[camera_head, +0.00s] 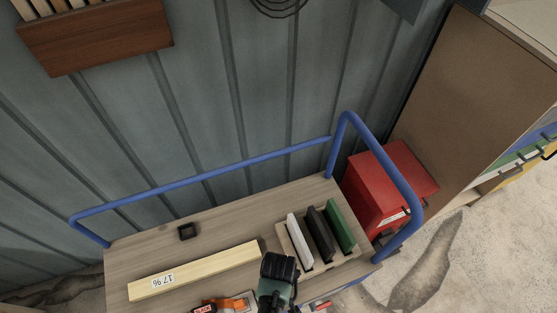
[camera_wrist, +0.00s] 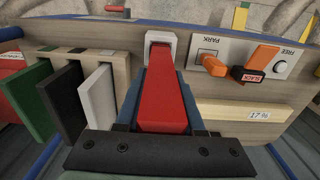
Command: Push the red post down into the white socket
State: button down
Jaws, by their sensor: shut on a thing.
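The red post (camera_wrist: 164,98) runs through the middle of the wrist view. My gripper (camera_wrist: 163,75) is shut on it, with a dark finger along each side. The far end of the post meets the white socket (camera_wrist: 152,37), a pale square piece at the near edge of the wooden cart top. I cannot tell how deep the post sits in the socket. In the head view my gripper (camera_head: 278,270) is at the bottom centre, and it hides the post and socket.
The cart top (camera_head: 215,222) carries a rack with white (camera_head: 300,242), black (camera_head: 320,235) and green (camera_head: 340,226) slabs close by my gripper. A labelled pale bar (camera_head: 195,270) and orange lever (camera_wrist: 262,57) lie on the other side. A blue rail (camera_head: 210,175) borders the back.

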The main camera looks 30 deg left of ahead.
jog(key=shift+f+b, duration=0.4)
jog(key=shift+f, duration=0.15)
jog(key=shift+c, duration=2.2)
grip_release()
notch_tip(320, 180, up, 13)
jog(key=shift+r+p, duration=0.1)
jog(key=shift+p, duration=0.2)
